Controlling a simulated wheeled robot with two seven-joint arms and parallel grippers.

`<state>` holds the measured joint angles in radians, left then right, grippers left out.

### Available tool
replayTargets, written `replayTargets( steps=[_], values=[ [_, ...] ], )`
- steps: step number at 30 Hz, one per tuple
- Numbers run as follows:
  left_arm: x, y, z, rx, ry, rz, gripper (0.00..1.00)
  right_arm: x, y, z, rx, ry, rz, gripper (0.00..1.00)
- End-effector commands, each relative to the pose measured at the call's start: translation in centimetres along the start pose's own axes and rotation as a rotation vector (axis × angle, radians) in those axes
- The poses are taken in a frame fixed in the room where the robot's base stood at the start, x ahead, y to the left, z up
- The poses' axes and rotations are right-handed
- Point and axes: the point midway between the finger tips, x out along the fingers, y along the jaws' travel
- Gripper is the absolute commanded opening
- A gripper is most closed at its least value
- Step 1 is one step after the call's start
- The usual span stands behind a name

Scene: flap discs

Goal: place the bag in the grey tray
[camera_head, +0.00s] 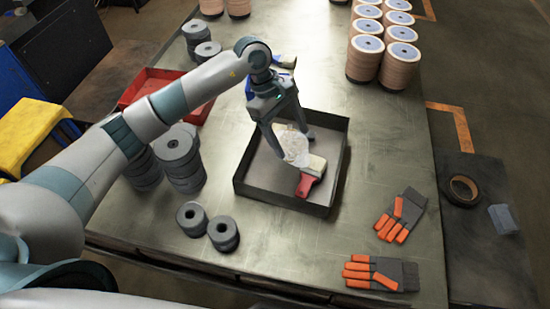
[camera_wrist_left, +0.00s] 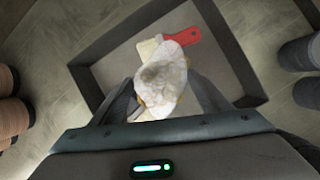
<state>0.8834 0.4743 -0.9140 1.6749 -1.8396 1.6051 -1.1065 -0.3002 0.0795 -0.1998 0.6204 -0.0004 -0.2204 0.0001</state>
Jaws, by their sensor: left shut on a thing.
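My left gripper (camera_head: 288,134) is shut on a whitish, translucent bag (camera_head: 295,147) and holds it over the grey tray (camera_head: 241,173). In the left wrist view the bag (camera_wrist_left: 161,80) sits between the two fingers (camera_wrist_left: 160,97), with the tray (camera_wrist_left: 109,41) around it below. I cannot tell whether the bag touches the tray floor. A brush with a red handle (camera_head: 305,186) and pale bristles lies in the tray, partly hidden by the bag. It also shows in the left wrist view (camera_wrist_left: 184,37). My right gripper is not in view.
A red tray (camera_head: 150,82) and stacks of grey discs (camera_head: 178,150) stand left of the grey tray. Two grey discs (camera_head: 222,232) lie in front. Orange-and-grey gloves (camera_head: 385,272) lie at the right front. Several spools (camera_head: 398,66) stand at the back right.

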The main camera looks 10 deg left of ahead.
Motion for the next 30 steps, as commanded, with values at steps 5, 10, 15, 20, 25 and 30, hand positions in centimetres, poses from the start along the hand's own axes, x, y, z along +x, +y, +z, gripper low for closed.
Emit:
replayTargets(
  steps=[5, 10, 15, 20, 25, 30],
  values=[
    [0.8, -3.3, -0.7, -0.003, -0.001, -0.002, 0.13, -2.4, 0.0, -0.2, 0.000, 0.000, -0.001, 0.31],
    [1.8, -5.3, -1.4, -0.001, 0.000, -0.001, 0.13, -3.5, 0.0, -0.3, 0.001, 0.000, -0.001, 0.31],
    [2.3, -6.1, -1.7, 0.000, 0.000, 0.001, 0.13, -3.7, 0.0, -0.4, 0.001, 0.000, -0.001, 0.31],
    [2.4, -6.1, -1.7, 0.000, 0.000, 0.002, 0.13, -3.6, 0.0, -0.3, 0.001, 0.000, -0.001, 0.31],
    [2.4, -6.1, -1.7, 0.000, 0.000, 0.001, 0.13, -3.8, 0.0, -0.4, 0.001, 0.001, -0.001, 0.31],
    [3.5, -6.3, -2.1, -0.003, -0.001, -0.001, 0.13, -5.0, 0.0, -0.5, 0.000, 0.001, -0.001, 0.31]
  ],
)
